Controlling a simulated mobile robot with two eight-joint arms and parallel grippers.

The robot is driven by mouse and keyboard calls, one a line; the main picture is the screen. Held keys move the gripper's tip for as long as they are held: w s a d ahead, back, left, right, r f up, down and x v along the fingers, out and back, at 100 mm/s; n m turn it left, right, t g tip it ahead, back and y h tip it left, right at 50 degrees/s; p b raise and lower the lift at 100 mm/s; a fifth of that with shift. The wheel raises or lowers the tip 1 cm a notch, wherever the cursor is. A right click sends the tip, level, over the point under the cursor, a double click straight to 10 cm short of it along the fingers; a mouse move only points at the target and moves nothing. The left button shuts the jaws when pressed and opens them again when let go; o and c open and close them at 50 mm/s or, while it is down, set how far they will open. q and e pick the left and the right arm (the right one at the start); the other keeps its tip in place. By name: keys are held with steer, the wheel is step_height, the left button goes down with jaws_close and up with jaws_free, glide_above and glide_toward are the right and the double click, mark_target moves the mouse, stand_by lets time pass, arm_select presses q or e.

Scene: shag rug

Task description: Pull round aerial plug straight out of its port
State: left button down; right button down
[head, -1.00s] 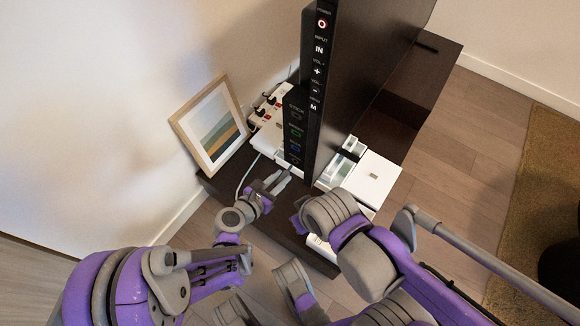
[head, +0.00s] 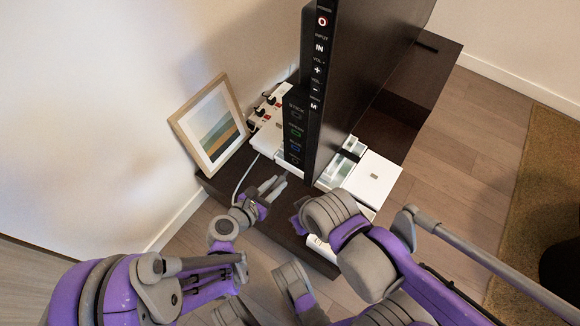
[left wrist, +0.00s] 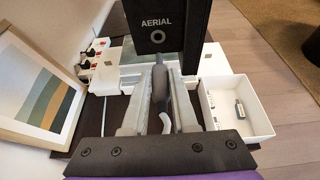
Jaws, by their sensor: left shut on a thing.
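In the left wrist view, the TV's dark panel (left wrist: 140,15) carries the label AERIAL above a round port (left wrist: 157,38), whose ring and dark centre are uncovered. My left gripper (left wrist: 160,92) is shut on the grey aerial plug (left wrist: 160,80), between its two long pale fingers. A white cable (left wrist: 166,123) curves down from the plug. The plug appears apart from the port, on the near side of it. In the head view, my left gripper (head: 273,187) is in front of the TV's side panel (head: 296,130); the plug is too small to make out there. My right arm shows, but not its gripper clearly.
A framed picture (head: 210,125) leans at the left by a white power strip (head: 266,115) with plugs. A white open box (left wrist: 235,125) holding a small grey item stands right of my left gripper. The dark stand (head: 225,190) lies below.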

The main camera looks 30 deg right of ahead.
arm_select(q)
steer(key=a, duration=0.1)
steer(key=s+a+b, duration=0.1)
steer(key=a, duration=0.1)
steer(key=shift+s+f, duration=0.1)
steer(key=shift+f, duration=0.05)
stand_by(0.4)
